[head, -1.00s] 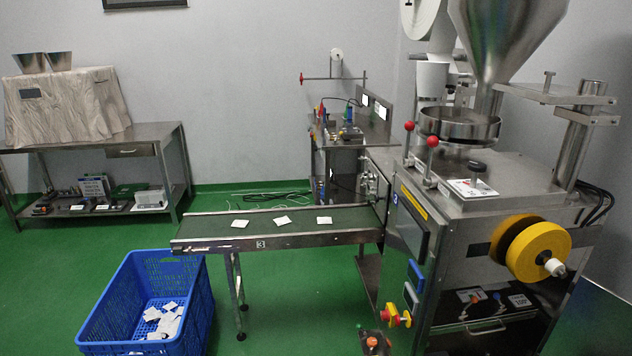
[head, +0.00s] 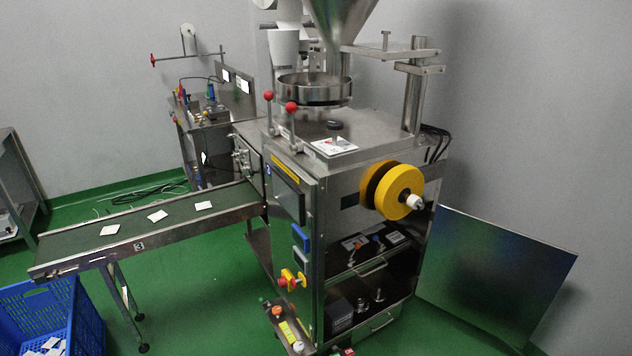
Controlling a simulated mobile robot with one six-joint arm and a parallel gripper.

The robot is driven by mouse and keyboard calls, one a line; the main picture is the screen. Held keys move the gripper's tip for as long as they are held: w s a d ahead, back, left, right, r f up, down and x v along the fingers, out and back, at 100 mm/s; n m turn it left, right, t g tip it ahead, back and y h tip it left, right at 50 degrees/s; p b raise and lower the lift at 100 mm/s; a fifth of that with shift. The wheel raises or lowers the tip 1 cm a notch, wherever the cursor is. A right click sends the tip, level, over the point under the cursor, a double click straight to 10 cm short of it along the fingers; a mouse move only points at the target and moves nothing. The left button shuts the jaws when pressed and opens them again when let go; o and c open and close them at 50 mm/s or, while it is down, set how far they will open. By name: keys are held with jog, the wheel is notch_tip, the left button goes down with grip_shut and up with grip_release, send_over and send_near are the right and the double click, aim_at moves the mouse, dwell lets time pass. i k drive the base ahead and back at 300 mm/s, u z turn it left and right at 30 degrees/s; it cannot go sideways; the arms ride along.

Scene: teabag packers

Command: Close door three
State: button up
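The packing machine (head: 345,200) stands in the middle of the head view, with a steel funnel above it. The conveyor joined to it carries a label with the number 3 (head: 139,245). The machine's lower cabinet (head: 365,270) is open, and shelves with small parts show inside. A flat shiny metal door (head: 492,280) stands out to the right of the cabinet opening, swung wide. Its near edge is by the machine's right side; the hinge cannot be made out clearly. My gripper is not in view.
The conveyor (head: 150,230) runs left with several white teabags. A blue crate (head: 85,325) is at lower left. A yellow reel (head: 397,190) juts out above the cabinet. A control box (head: 287,328) is low in front. Green floor is clear before the door.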

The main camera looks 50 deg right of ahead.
aim_at(500, 279)
jog(key=z, duration=0.5)
jog(key=k, duration=0.55)
jog(key=z, duration=1.15)
jog(key=i, duration=0.85)
